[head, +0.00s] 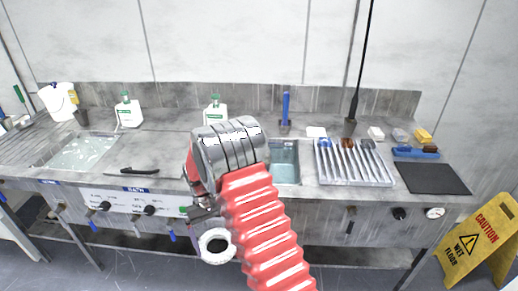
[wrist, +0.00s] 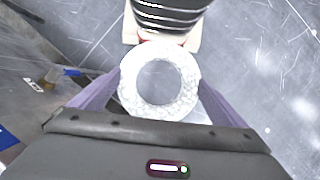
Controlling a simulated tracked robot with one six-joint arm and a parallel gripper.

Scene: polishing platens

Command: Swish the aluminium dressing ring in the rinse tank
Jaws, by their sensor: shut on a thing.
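The pale grey aluminium dressing ring (head: 216,259) hangs in front of the bench, below its front edge, over the floor. My gripper (head: 208,225) is shut on it. In the wrist view the ring (wrist: 190,88) sits between my two fingers, its round hole facing the camera. A sunken basin with bluish water (head: 285,157) lies right of my arm, partly hidden by it. Another basin with pale, foamy-looking water (head: 82,152) lies at the left of the bench. I cannot tell by label which is the rinse tank. The ring is apart from both.
A rack of several metal tools (head: 352,162) and a black mat (head: 432,178) are on the bench's right. White bottles (head: 129,112) stand along the back. A black handle-like item (head: 138,171) lies near the front edge. A yellow wet-floor sign (head: 480,242) stands at the right.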

